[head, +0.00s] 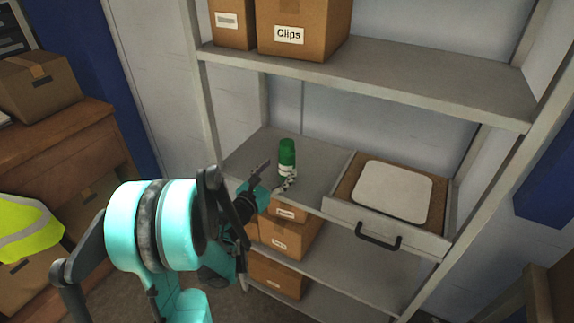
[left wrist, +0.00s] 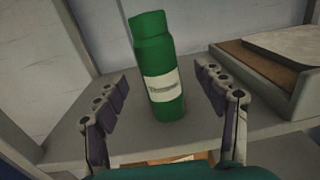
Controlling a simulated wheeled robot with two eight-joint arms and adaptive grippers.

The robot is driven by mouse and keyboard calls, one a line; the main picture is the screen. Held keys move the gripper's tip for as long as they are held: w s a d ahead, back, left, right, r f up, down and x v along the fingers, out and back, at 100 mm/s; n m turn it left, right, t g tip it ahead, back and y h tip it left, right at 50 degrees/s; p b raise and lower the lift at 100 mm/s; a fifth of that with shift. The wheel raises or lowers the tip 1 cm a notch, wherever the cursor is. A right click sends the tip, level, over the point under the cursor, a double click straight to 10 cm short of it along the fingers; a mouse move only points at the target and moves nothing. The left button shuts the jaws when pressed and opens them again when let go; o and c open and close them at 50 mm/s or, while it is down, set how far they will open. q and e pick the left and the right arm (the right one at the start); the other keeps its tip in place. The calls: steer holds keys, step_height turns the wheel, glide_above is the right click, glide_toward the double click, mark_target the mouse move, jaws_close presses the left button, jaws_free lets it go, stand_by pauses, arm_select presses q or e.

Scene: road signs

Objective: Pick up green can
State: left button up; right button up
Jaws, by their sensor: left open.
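The green can (head: 287,158) stands upright on the middle shelf of a grey rack, with a pale label round its lower half. In the left wrist view the can (left wrist: 158,70) is between the two fingers, standing beyond the fingertips or level with them; the exact depth is hard to tell. My left gripper (head: 275,174) is open and empty, at the shelf's front edge close to the can. In the left wrist view the gripper (left wrist: 163,95) shows a gap on both sides of the can. My right gripper is not in view.
A drawer-like tray (head: 340,205) with a white panel (head: 392,192) and a black handle is right of the can on the same shelf. A box marked Clips (head: 303,28) is on the shelf above. Several cardboard boxes (head: 290,240) are below. Rack posts bound the shelf.

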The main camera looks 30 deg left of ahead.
mark_target(283, 164)
arm_select(q)
steer(key=w+b, duration=0.1)
steer(key=w, duration=0.4)
steer(key=shift+f, duration=0.1)
steer(key=shift+w, duration=0.55)
jaws_close()
steer(key=shift+r, duration=0.2)
